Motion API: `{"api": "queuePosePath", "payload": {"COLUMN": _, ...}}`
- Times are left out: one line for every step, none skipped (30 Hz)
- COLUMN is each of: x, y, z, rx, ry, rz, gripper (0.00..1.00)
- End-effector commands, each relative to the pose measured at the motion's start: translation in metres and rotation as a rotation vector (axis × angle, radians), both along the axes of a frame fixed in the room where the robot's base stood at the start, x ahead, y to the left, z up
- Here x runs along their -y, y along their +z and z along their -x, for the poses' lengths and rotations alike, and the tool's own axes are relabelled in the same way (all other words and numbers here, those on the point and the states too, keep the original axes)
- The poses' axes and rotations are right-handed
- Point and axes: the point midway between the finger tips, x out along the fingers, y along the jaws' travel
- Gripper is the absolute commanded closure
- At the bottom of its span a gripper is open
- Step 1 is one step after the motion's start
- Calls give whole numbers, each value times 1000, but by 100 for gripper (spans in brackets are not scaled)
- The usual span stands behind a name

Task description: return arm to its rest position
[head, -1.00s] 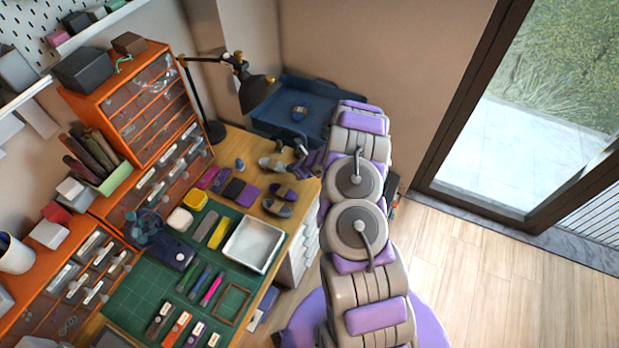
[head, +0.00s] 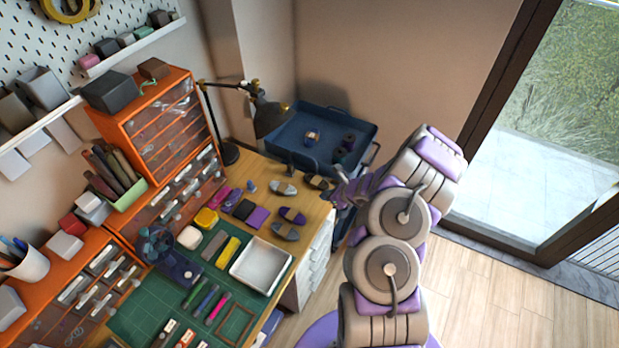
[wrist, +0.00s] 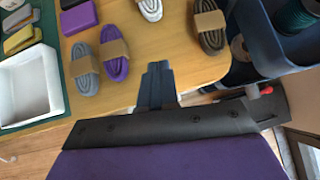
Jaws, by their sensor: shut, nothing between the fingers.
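My gripper (wrist: 158,72) is shut and empty in the wrist view, its dark fingers together over the table's edge. In the head view my arm bends at the right, with its end beside the table's right corner; the fingers are too small to make out there. None is in the fingers.
A blue bin (head: 292,132) with spools stands behind the table, close right of my gripper. A black lamp (head: 268,115) and orange drawers (head: 160,125) stand at the back. A white tray (head: 262,266) sits on a green mat (head: 145,303). Floor at right is clear.

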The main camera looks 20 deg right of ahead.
Motion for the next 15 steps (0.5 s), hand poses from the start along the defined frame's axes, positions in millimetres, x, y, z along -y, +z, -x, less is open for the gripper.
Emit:
{"api": "queuePosePath", "payload": {"x": 0, "y": 1, "z": 1, "rx": 1, "ry": 0, "rz": -1, "gripper": 100}}
{"api": "queuePosePath", "payload": {"x": 0, "y": 2, "z": 1, "rx": 1, "ry": 1, "rz": 0, "gripper": 100}}
{"api": "queuePosePath", "payload": {"x": 0, "y": 2, "z": 1, "rx": 0, "ry": 1, "rz": 1, "gripper": 100}}
{"api": "queuePosePath", "payload": {"x": 0, "y": 1, "z": 1, "rx": 0, "ry": 1, "rz": 1, "gripper": 100}}
{"api": "queuePosePath", "payload": {"x": 0, "y": 1, "z": 1, "rx": 0, "ry": 1, "rz": 1, "gripper": 100}}
{"api": "queuePosePath", "payload": {"x": 0, "y": 1, "z": 1, "rx": 0, "ry": 1, "rz": 1, "gripper": 100}}
{"api": "queuePosePath", "payload": {"x": -1, "y": 2, "z": 1, "rx": 2, "ry": 3, "rz": 1, "gripper": 100}}
{"api": "queuePosePath", "payload": {"x": -2, "y": 4, "z": 0, "rx": 5, "ry": 8, "rz": 2, "gripper": 100}}
{"api": "queuePosePath", "payload": {"x": -5, "y": 8, "z": -2, "rx": 14, "ry": 22, "rz": 4, "gripper": 100}}
{"api": "queuePosePath", "payload": {"x": -9, "y": 13, "z": -5, "rx": 25, "ry": 39, "rz": 6, "gripper": 100}}
{"api": "queuePosePath", "payload": {"x": -14, "y": 20, "z": -8, "rx": 37, "ry": 60, "rz": 10, "gripper": 100}}
{"api": "queuePosePath", "payload": {"x": -24, "y": 32, "z": -12, "rx": 60, "ry": 99, "rz": 16, "gripper": 100}}
{"api": "queuePosePath", "payload": {"x": -33, "y": 42, "z": -16, "rx": 80, "ry": 133, "rz": 21, "gripper": 100}}
{"api": "queuePosePath", "payload": {"x": -43, "y": 53, "z": -19, "rx": 102, "ry": 174, "rz": 26, "gripper": 100}}
{"api": "queuePosePath", "payload": {"x": -59, "y": 72, "z": -23, "rx": 138, "ry": 234, "rz": 35, "gripper": 100}}
